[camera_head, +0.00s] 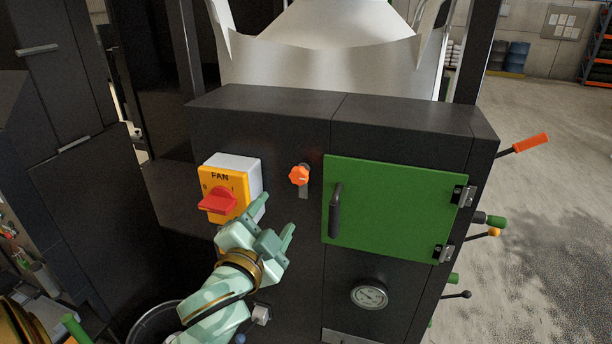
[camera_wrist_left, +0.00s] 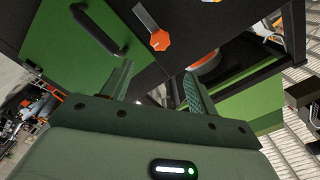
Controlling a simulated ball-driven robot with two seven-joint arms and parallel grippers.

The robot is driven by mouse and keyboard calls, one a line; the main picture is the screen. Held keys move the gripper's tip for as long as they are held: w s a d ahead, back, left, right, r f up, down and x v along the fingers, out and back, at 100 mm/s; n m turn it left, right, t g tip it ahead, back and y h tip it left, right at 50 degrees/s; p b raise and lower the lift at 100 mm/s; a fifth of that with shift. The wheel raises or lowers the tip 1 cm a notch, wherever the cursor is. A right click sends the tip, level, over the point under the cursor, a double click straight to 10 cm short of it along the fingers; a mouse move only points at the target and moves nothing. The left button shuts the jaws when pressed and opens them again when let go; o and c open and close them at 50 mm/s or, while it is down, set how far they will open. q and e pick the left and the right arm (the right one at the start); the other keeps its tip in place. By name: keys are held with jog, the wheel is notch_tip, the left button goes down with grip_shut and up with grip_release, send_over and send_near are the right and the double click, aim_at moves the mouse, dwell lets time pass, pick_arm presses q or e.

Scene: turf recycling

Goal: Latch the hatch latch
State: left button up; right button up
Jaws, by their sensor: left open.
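The green hatch door (camera_head: 395,215) lies closed against the front of the dark cabinet, with a dark handle (camera_head: 335,212) at its left side. Just left of it is the latch, an orange knob (camera_head: 299,175) on a short grey bar (camera_head: 303,191) that hangs downward. The knob (camera_wrist_left: 160,40) and bar (camera_wrist_left: 146,17) also show in the left wrist view, beyond the fingers, beside the green door (camera_wrist_left: 62,50). My left gripper (camera_head: 276,218) is open and empty, below and left of the knob, apart from it. My right gripper is not in view.
A yellow FAN switch box (camera_head: 228,186) with a red knob is close to the left of my left gripper. A round gauge (camera_head: 369,295) sits below the door. Levers, including an orange-handled one (camera_head: 530,143), stick out from the cabinet's right side. Open floor lies to the right.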

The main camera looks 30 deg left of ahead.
aim_at(298, 178)
pick_arm(q)
jog(key=x, duration=1.5)
jog(key=shift+w+p, duration=0.3)
jog(key=shift+w, duration=0.15)
grip_shut()
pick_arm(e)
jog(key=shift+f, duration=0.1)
